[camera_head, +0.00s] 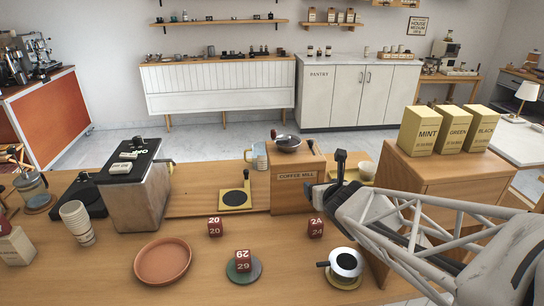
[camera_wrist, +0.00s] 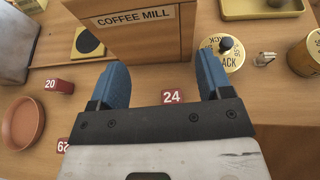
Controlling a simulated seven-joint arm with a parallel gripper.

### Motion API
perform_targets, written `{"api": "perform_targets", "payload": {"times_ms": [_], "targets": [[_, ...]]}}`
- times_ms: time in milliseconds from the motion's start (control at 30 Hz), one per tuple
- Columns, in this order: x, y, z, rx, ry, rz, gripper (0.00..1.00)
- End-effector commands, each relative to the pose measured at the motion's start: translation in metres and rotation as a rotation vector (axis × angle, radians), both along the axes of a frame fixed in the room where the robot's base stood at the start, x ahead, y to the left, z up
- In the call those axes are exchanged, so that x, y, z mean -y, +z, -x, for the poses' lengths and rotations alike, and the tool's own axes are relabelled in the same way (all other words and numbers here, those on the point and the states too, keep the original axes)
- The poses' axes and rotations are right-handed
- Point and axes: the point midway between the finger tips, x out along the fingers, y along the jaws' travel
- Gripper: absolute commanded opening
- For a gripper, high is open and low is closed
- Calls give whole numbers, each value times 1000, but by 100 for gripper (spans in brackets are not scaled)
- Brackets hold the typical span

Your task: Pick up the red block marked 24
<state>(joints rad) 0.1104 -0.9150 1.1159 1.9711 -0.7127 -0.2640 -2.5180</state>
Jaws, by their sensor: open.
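The red block marked 24 (camera_head: 316,228) sits on the wooden counter in front of the coffee mill box. In the wrist view the block (camera_wrist: 173,97) shows between the finger lines, close to the dark palm edge, which may hide part of it. My gripper (camera_wrist: 163,78) is open, with its two blue fingers apart and nothing between them touching the block. In the head view my arm reaches in from the right, and the gripper (camera_head: 318,190) is by the mill box, behind the block; its fingertips are hard to make out there.
Other red blocks are one marked 20 (camera_head: 215,227) and one (camera_head: 243,260) on a green coaster (camera_head: 243,275). A terracotta saucer (camera_head: 162,261) lies at left. The coffee mill box (camera_head: 290,191) stands behind. A white-topped pot (camera_head: 346,264) stands front right.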

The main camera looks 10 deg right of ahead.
Motion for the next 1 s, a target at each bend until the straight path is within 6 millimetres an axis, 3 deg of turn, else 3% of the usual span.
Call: {"api": "perform_targets", "payload": {"times_ms": [100, 267, 767, 1000], "targets": [[0, -31, 0, 0, 0, -1, 72], [0, -55, 0, 0, 0, 0, 72], [0, -62, 0, 0, 0, 0, 72], [0, -84, 0, -1, 0, -1, 72]]}}
